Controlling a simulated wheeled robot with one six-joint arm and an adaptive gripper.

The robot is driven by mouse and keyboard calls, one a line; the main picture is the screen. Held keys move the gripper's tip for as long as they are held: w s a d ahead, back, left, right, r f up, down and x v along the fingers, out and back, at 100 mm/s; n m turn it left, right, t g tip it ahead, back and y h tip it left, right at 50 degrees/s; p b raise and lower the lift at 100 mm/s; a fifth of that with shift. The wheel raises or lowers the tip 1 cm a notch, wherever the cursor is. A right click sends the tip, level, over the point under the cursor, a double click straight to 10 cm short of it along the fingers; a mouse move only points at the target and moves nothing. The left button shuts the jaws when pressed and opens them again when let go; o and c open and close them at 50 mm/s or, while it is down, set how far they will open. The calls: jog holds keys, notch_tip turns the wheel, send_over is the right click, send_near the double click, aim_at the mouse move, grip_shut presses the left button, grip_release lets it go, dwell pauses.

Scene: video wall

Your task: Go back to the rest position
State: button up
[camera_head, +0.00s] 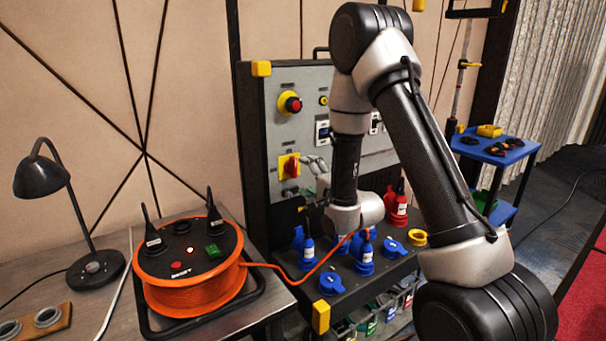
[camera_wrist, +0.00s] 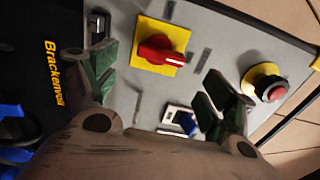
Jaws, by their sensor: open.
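My gripper (camera_head: 309,165) is in front of the grey control panel (camera_head: 277,124), beside the red rotary switch (camera_head: 291,166) on its yellow plate. In the wrist view my gripper (camera_wrist: 160,68) has its two green-padded fingers spread wide, with nothing between the pads. The red rotary switch (camera_wrist: 158,54) shows beyond and between the fingertips, and I see no contact with it. My arm bends up and over in front of the panel and hides part of its right side.
A red push button (camera_head: 292,104) is above the switch. Blue plugs and sockets (camera_head: 331,283) fill the ledge below. An orange cable reel (camera_head: 193,290) and a black lamp (camera_head: 40,178) stand on the left table. A blue side table (camera_head: 515,152) stands at right.

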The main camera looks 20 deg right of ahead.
jog(key=s+d+f+n+g+h, duration=0.1)
jog(key=s+f+n+g, duration=0.15)
jog(key=f, duration=0.35)
jog(key=s+d+f+n+g+h, duration=0.1)
jog(key=f+n+g, duration=0.25)
jog(key=f, duration=0.25)
jog(key=s+d+f+n+g+h, duration=0.2)
jog(key=s+d+n+g+h, duration=0.15)
jog(key=s+g, duration=0.45)
jog(key=s+d+r+n, duration=0.2)
jog(key=s+d+r, duration=0.1)
jog(key=s+r, duration=1)
jog(key=s+d+r+n+t, duration=0.1)
jog(key=s+d+r+n, duration=0.2)
jog(key=s+r, duration=1)
jog(key=shift+s+d+r, duration=0.2)
jog(key=shift+s+r, duration=0.2)
jog(key=shift+r, duration=0.35)
